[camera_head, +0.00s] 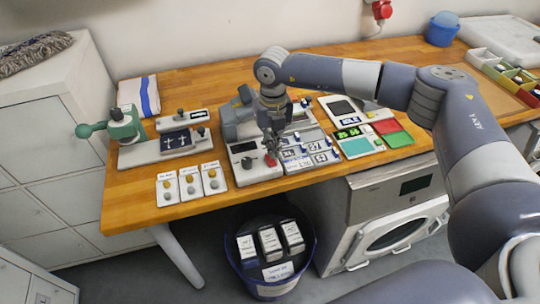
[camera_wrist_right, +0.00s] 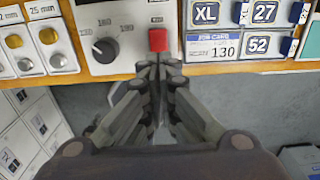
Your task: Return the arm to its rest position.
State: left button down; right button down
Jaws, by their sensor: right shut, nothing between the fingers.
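My right arm reaches in from the right over the wooden table (camera_head: 215,78). My right gripper (camera_head: 271,150) points down, shut and empty, above the front of a grey machine (camera_head: 245,178). In the right wrist view the closed fingertips (camera_wrist_right: 159,66) are just below a red button (camera_wrist_right: 158,40) on the machine's front panel. A dark knob (camera_wrist_right: 105,50) with a number scale is left of the button. I cannot tell whether the fingertips touch the panel. My left gripper is not in view.
A job card reading 130 (camera_wrist_right: 213,48) and size tiles lie right of the button. A green-handled device (camera_head: 122,128) stands left. A colour-patch panel (camera_head: 395,134) lies right. Below are a dark bucket (camera_head: 232,262) of labelled boxes and a white round-doored appliance (camera_head: 365,200).

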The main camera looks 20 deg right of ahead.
jog(key=shift+r+p, duration=0.35)
jog(key=shift+r, duration=0.55)
